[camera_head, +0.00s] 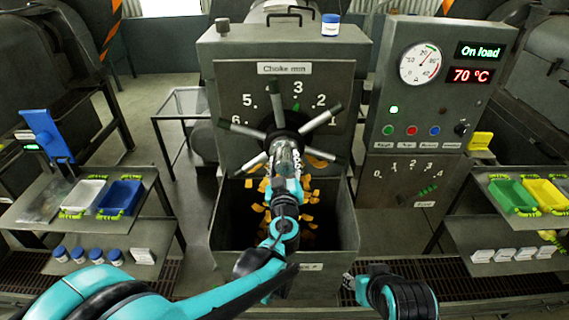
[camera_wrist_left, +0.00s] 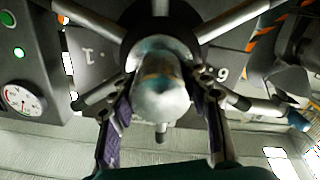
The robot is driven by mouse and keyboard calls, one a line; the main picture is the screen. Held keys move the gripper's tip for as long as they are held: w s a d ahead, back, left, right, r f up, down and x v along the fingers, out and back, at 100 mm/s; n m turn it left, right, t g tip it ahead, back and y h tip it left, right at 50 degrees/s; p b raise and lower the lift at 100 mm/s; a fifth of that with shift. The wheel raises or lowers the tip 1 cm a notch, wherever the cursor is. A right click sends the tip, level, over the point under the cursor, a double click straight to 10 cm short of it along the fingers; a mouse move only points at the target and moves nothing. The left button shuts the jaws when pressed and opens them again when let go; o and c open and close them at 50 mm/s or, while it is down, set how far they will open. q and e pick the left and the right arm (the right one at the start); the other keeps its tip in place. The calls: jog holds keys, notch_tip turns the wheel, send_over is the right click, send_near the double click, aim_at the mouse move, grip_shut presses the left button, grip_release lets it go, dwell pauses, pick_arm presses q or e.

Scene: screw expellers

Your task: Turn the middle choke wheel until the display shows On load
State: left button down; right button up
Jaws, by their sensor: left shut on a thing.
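The choke wheel (camera_head: 275,115) is a hub with several metal spokes with dark grips, on the front of the grey machine under a "Choke mm" label. My left gripper (camera_head: 285,165) is at the hub's front, its fingers around the rounded metal hub end. In the left wrist view the hub end (camera_wrist_left: 160,95) sits between the two fingers, with spokes fanning out behind. The display (camera_head: 480,51) on the right-hand panel reads "On load" in green. My right gripper (camera_head: 350,283) is low at the front, away from the wheel; its fingers are too small to judge.
A red display (camera_head: 471,75) reads 70 °C beside a round gauge (camera_head: 420,63). Orange flakes lie in the open bin (camera_head: 350,236) below the wheel. Side tables hold blue and white trays (camera_head: 83,197) at left and green and yellow trays (camera_head: 514,196) at right.

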pick_arm(q)
jog(key=shift+n, duration=0.7)
jog(key=c, duration=0.7)
grip_release()
jog(key=shift+c, duration=0.2)
jog(key=s, duration=1.2)
